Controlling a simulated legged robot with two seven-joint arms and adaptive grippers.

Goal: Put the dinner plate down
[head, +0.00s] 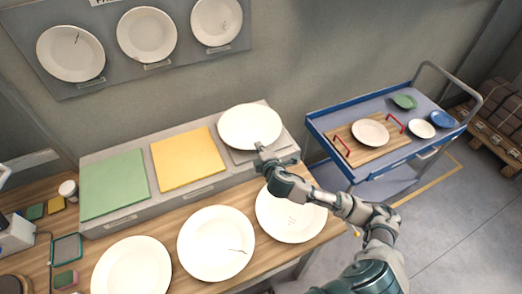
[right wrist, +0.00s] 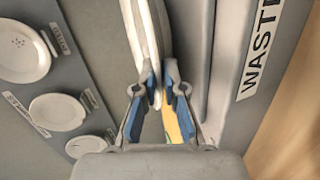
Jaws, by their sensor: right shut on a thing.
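The held dinner plate (head: 249,126) is white and round. It is over the grey pad (head: 243,156) at the right end of the raised shelf; I cannot tell whether it touches the pad. My right gripper (head: 262,153) is shut on the plate's near rim. In the right wrist view the plate (right wrist: 144,40) shows edge-on between the fingertips of the gripper (right wrist: 160,82). A green mat (head: 114,185) and a yellow mat (head: 187,158) lie to the left on the same shelf, both bare. My left gripper is not in view.
Three white plates lie on the wooden table: a left one (head: 132,268), a cracked middle one (head: 215,243), a marked right one (head: 290,214). A wall board (head: 110,30) shows sample plates. A blue cart (head: 345,115) with dishes stands right. A WASTE label (right wrist: 262,48) shows close by.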

